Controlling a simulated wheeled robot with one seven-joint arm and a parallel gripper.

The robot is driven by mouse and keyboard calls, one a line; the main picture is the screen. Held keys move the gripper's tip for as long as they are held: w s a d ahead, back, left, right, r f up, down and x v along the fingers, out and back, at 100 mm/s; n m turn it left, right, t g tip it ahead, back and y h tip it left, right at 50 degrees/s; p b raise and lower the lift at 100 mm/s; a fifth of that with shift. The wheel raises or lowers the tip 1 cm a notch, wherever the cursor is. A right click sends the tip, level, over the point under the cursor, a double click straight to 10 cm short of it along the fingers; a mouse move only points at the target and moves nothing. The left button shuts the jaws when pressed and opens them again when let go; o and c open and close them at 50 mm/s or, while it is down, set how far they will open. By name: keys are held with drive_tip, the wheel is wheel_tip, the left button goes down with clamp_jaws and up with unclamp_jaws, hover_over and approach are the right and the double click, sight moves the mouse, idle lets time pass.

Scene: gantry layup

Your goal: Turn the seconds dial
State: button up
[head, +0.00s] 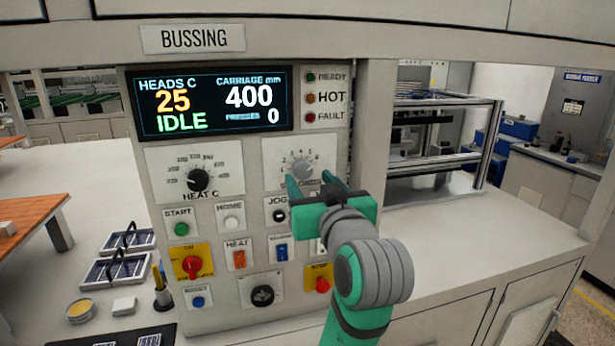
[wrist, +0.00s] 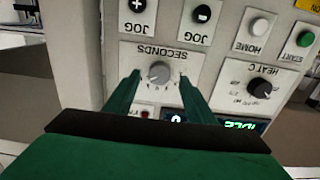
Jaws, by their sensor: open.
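The seconds dial (head: 303,168) is a grey knob with a numbered scale on the upper right of the white control panel. It also shows in the wrist view (wrist: 159,72), upside down, under the word SECONDS. My gripper (head: 309,181) is in front of the panel at the dial's lower edge in the head view. In the wrist view my gripper (wrist: 158,80) is open, with one green finger on each side of the dial. The knob lies between the fingertips with a gap on both sides. I cannot tell how far the tips are from the panel.
The black heat dial (head: 197,180) is to the left, under a display (head: 213,103) reading 25, IDLE, 400 and 0. The start button (head: 181,229), home button (head: 231,222) and a red rotary switch (head: 192,266) sit lower. A white counter (head: 480,225) extends right.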

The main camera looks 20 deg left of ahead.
sight(304, 173)
drive_tip(key=shift+x, duration=1.1)
drive_tip(key=shift+w+a, duration=0.3)
drive_tip(key=shift+w, duration=0.05)
drive_tip(key=c, duration=1)
drive_tip(key=shift+c, duration=0.2)
